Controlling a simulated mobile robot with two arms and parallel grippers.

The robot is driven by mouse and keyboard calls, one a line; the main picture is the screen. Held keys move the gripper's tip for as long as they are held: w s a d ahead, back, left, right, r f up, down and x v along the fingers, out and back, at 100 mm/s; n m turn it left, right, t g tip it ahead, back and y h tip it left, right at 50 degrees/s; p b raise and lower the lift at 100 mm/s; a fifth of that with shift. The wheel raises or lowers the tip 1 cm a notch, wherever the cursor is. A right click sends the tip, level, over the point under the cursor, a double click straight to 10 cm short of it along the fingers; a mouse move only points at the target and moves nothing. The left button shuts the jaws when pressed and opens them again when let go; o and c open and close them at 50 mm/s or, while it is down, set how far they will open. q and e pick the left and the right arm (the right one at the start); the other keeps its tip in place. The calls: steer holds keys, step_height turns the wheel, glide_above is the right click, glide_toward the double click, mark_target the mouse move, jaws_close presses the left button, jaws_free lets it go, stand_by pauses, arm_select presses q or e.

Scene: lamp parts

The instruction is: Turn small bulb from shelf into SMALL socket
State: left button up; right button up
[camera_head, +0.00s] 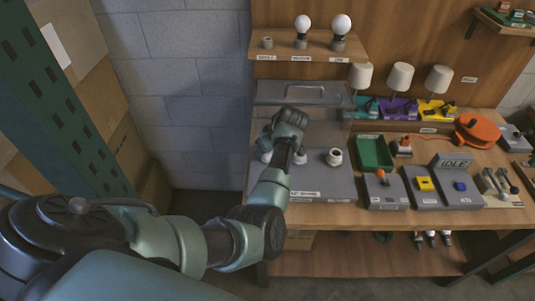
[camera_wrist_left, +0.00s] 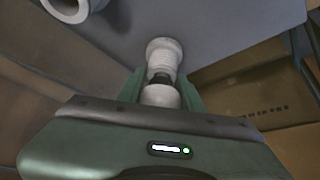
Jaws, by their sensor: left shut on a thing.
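My left gripper (camera_wrist_left: 161,92) is shut on the small bulb (camera_wrist_left: 160,97), a white bulb with a dark collar at its far end. Directly beyond it in the wrist view is a white ribbed socket (camera_wrist_left: 165,57), in line with the bulb. I cannot tell whether the bulb's end is inside the socket or just at its mouth. In the head view my left arm reaches over the grey socket panel, and the wrist (camera_head: 285,125) hides the gripper and bulb. A white socket (camera_head: 266,157) shows at the left end of the panel. My right gripper is not in view.
A wider socket (camera_head: 334,157) stands to the right on the grey panel (camera_head: 335,185). On the shelf the leftmost holder (camera_head: 267,43) is empty; a medium bulb (camera_head: 302,23) and a large bulb (camera_head: 341,24) stand beside it. A green tray (camera_head: 374,153) and switch boxes lie further right.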

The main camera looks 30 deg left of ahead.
arm_select(q)
steer(key=shift+s+d+f+m+t+h+p, duration=0.15)
steer(key=shift+m+t+p, duration=0.1)
steer(key=shift+m+p, duration=0.4)
steer(key=shift+d+f+m+t+h+p, duration=0.2)
steer(key=shift+m+p, duration=0.25)
steer(key=shift+p, duration=0.35)
steer(key=shift+a+m, duration=0.15)
steer(key=shift+m, duration=0.15)
steer(key=shift+r+p, duration=0.1)
steer(key=shift+p, duration=0.2)
steer(key=shift+m+t+p, duration=0.25)
steer(key=shift+m+p, duration=0.05)
steer(key=shift+p, duration=0.15)
steer(key=shift+m+t+h+p, duration=0.75)
steer(key=shift+m+p, duration=1.15)
steer(key=shift+p, duration=0.2)
steer(key=shift+m, duration=0.4)
steer(key=shift+w+d+m+t+h, duration=0.25)
steer(key=shift+m+h, duration=0.35)
steer(key=shift+m, duration=0.2)
